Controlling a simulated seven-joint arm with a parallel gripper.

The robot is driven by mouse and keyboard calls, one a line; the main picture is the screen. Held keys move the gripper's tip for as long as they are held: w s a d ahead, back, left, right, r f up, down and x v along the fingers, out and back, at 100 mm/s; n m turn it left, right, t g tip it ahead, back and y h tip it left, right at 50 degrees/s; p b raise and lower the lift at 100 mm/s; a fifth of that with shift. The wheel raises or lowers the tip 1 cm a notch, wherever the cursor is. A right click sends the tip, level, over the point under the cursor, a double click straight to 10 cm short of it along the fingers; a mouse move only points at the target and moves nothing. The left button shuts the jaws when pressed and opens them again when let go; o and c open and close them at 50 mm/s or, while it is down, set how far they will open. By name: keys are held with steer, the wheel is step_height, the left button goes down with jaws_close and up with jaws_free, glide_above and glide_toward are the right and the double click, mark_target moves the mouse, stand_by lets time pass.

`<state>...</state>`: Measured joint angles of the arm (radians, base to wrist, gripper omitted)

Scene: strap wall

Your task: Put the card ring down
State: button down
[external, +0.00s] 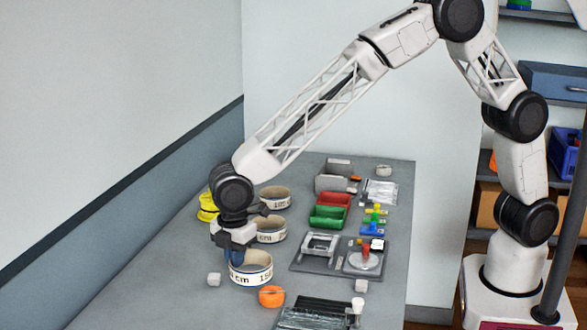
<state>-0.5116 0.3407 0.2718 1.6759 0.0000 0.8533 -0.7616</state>
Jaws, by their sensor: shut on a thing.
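The card ring (260,276), a pale band with dark "cm" lettering and a blue lower edge, is at the near left of the grey table (165,290). My gripper (236,256) points down at its far left wall and is shut on it. The ring looks upright, at or just above the table top; I cannot tell whether it touches. The fingertips are partly hidden by the ring's wall.
Similar rings stand behind it, one in the middle (271,231) and one farther back (275,196). An orange object (271,297) lies close in front, and a small white block (214,279) to the left. A grey tray (312,266) lies to the right.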

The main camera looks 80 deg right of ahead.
steer(key=w+d+r+m, duration=0.1)
steer(key=w+d, duration=0.3)
steer(key=d, duration=0.4)
steer(key=w+d, duration=0.3)
steer(key=d, duration=0.6)
step_height(320, 180, up, 4)
steer(key=m, duration=0.5)
glide_above(284, 176)
steer(key=shift+d, duration=0.15)
steer(key=shift+f, duration=3.1)
steer(key=shift+f, duration=1.85)
steer(key=shift+f, duration=0.15)
